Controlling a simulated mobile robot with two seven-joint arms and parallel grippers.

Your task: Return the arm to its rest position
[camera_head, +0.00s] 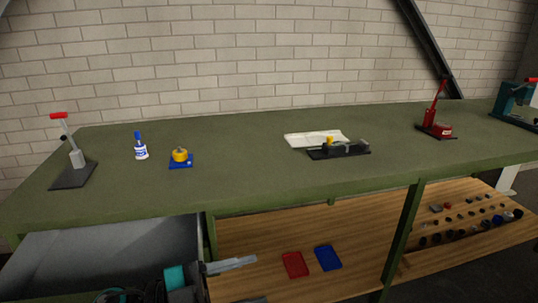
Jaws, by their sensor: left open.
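My left gripper (247,278) is low in the head view, in front of the green workbench and below its top. Its arm comes in from the bottom left with a teal band. One pale finger points right; a second finger just shows at the bottom edge. The fingers are apart and nothing shows between them. My right gripper is not in view.
The bench top (240,185) holds a lever press (75,155), a blue-capped bottle (140,148), a yellow part on a blue base (180,157), a black fixture (340,151) and a red press (437,128). Red (295,265) and blue (328,258) trays lie on the wooden shelf (255,235) below.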

